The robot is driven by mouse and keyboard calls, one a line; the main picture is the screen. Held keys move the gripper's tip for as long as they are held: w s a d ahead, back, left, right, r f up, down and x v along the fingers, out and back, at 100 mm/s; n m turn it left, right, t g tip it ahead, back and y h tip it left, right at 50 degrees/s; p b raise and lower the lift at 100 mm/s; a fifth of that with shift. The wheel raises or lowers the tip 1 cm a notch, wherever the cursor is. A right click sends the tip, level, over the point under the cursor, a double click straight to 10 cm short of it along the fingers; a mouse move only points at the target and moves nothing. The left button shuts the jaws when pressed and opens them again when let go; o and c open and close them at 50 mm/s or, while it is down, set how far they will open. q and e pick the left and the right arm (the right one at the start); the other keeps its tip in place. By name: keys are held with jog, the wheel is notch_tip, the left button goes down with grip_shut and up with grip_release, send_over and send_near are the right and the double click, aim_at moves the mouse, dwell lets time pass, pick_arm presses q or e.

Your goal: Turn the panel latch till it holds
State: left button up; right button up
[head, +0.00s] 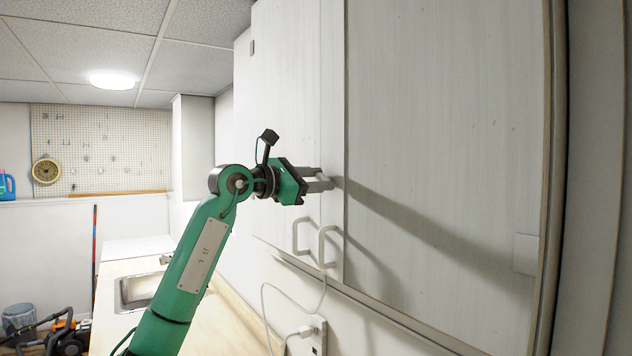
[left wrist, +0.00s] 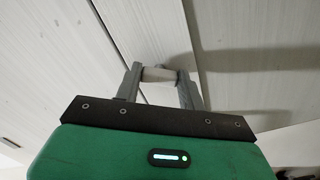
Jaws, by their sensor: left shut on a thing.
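The panel latch (left wrist: 158,74) is a small pale bar at the seam between two white cabinet panels. It shows in the left wrist view between my left gripper's two grey fingers. My left gripper (head: 322,181) reaches from the left to the panel edge in the head view, and it also shows in the left wrist view (left wrist: 160,78). Its fingers are closed on the latch. In the head view the fingers mostly hide the latch, so I cannot tell how far it is turned. My right gripper is not in view.
Two pale handles, one (head: 302,236) left of the other (head: 327,246), sit below my left gripper. A white cable hangs by a wall outlet (head: 318,336). A sink (head: 137,291) is in the counter at lower left.

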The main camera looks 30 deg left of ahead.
pick_arm(q)
jog(key=m, duration=1.2)
jog(key=shift+d+f, duration=0.1)
jog(key=shift+f, duration=0.1)
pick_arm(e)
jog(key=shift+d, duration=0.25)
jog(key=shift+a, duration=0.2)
pick_arm(q)
jog(key=o, duration=1)
jog(key=shift+s, duration=0.1)
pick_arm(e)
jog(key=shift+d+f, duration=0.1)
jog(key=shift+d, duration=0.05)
